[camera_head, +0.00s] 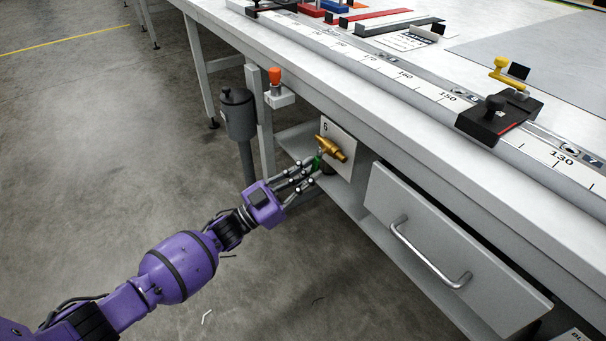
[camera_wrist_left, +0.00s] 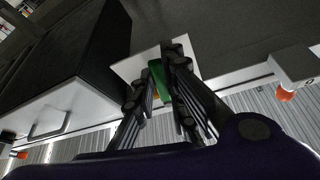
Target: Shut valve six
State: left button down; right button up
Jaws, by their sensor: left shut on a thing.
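Valve six is a brass valve (camera_head: 331,149) on a white plate (camera_head: 342,130) marked 6, under the front edge of the workbench. Its green handle (camera_head: 317,161) hangs at the valve's left side. My left gripper (camera_head: 313,170) reaches it from the lower left and is shut on the green handle. In the left wrist view the green handle (camera_wrist_left: 158,78) lies between the dark fingers, in front of the white plate (camera_wrist_left: 136,66). The fingers hide part of the handle and most of the brass body there. My right gripper is not in view.
A grey drawer (camera_head: 450,250) with a bar handle is right of the valve. A grey post (camera_head: 238,115) and an orange-topped button (camera_head: 275,76) stand to the left. The workbench top (camera_head: 300,60) overhangs the valve. The floor (camera_head: 100,150) at left is mostly clear.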

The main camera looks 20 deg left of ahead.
pick_arm(q)
jog(key=n, duration=0.1)
jog(key=s+d+n, duration=0.1)
jog(key=shift+f+n+t+y+p, duration=0.2)
jog(key=shift+n+t+y+p, duration=0.1)
jog(key=shift+t+y+p, duration=0.1)
dwell(0.3)
jog(key=c, duration=1.8)
grip_release()
jog(key=shift+o, duration=0.2)
jog(key=v, duration=1.2)
